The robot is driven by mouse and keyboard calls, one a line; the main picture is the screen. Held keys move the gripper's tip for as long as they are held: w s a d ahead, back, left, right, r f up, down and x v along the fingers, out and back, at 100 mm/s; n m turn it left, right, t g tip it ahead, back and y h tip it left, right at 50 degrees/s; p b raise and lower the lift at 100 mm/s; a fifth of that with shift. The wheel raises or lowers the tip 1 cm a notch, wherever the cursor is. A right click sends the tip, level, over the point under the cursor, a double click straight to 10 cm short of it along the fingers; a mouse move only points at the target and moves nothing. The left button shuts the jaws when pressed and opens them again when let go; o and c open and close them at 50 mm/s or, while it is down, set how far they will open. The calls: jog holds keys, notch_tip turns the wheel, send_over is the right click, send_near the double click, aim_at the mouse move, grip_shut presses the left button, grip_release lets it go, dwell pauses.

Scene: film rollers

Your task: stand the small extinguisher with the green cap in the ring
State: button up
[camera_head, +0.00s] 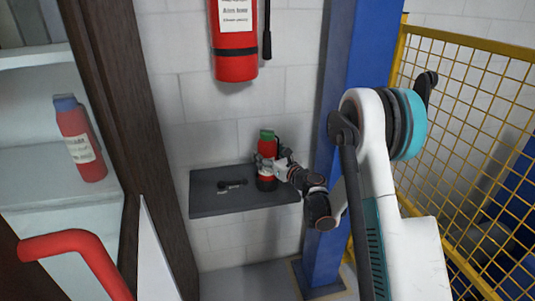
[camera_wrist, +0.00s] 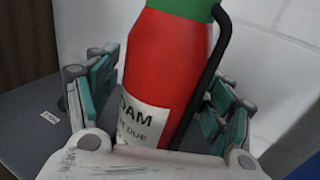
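The small red extinguisher with the green cap (camera_head: 267,172) stands upright at the right part of the dark grey wall shelf (camera_head: 212,204). In the wrist view, its red body (camera_wrist: 168,60), white label and black hose fill the middle. My gripper (camera_head: 268,163) reaches in from the right at the extinguisher's upper body. In the wrist view, my gripper (camera_wrist: 160,100) has its fingers on either side of the body, with a narrow gap at the left, so it looks open around it. A small dark fitting (camera_head: 231,185) lies left of the extinguisher; I cannot tell whether it is the ring.
A large red extinguisher (camera_head: 235,55) hangs on the wall above. A blue-capped extinguisher (camera_head: 82,145) stands in the open cabinet at the left. A blue post (camera_head: 345,100) and yellow mesh fence (camera_head: 470,110) bound the right side. The shelf's left part is mostly clear.

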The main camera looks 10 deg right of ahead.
jog(key=shift+r, duration=0.1)
jog(key=shift+s+d, duration=0.15)
jog(key=shift+s, duration=0.1)
jog(key=p+v, duration=0.2)
jog(key=v, duration=0.8)
jog(key=s+d+r+m+t+h+b, duration=0.1)
jog(key=d+r+m+h, duration=0.15)
jog(key=r+m, duration=0.45)
jog(key=s+d+r+m+t+h, duration=0.1)
jog(key=d+r+m+t+h, duration=0.15)
jog(key=r+m, duration=0.45)
jog(key=s+d+r+m+g+h, duration=0.25)
jog(key=s+r+m+h, duration=0.35)
jog(key=m, duration=0.4)
jog(key=s+a+f+m+g+y, duration=0.1)
jog(key=s+a+f+m+g, duration=0.2)
jog(key=s, duration=0.6)
jog(key=s+a+f+m+g+y, duration=0.1)
jog(key=s+a+f+m+g, duration=0.2)
jog(key=s+m, duration=0.5)
jog(key=s+a+f+m+g+y, duration=0.2)
jog(key=s+a+f+m+g, duration=0.2)
jog(key=s, duration=0.8)
jog(key=shift+s+a+m+g, duration=0.2)
jog(key=shift+a+m+g, duration=0.1)
jog(key=shift+a+m, duration=0.5)
